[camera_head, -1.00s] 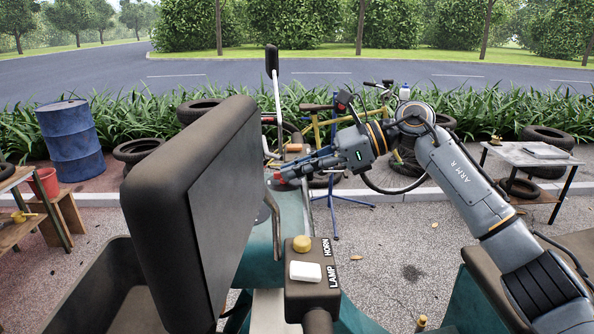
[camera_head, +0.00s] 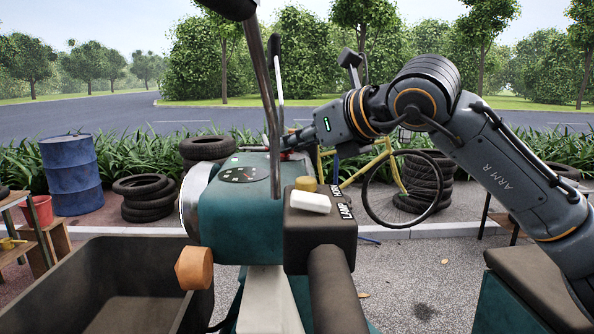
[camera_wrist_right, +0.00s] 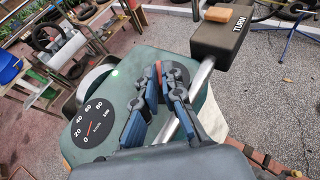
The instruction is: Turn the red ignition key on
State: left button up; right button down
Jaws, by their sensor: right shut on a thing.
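The red ignition key (camera_wrist_right: 158,72) stands on the teal dashboard (camera_wrist_right: 125,60), beside the round speedometer (camera_wrist_right: 92,124). In the right wrist view my right gripper (camera_wrist_right: 164,82) is shut on the key, with a blue-padded finger on each side; only a thin red strip shows between them. A small green light (camera_wrist_right: 114,72) glows on the dashboard. In the head view my right gripper (camera_head: 292,146) reaches in from the right to the far edge of the dashboard (camera_head: 238,208), and the fingers largely hide the key. My left gripper is in neither view.
A switch box (camera_head: 319,227) with a yellow and a white button sits by the handlebar grip (camera_head: 337,290). A mirror stalk (camera_head: 263,100) rises close to my right gripper.

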jog(key=shift+s+a+m+t+h+b, duration=0.1)
jog(key=shift+m+t+h+b, duration=0.3)
jog(key=shift+m+h+b, duration=0.35)
jog(key=shift+s+a+m+t+h+b, duration=0.1)
jog(key=shift+m+t+h+b, duration=0.4)
jog(key=shift+b, duration=0.4)
jog(key=c, duration=1.5)
grip_release()
jog(key=v, duration=1.2)
jog(key=shift+r, duration=0.1)
jog(key=shift+w, duration=0.1)
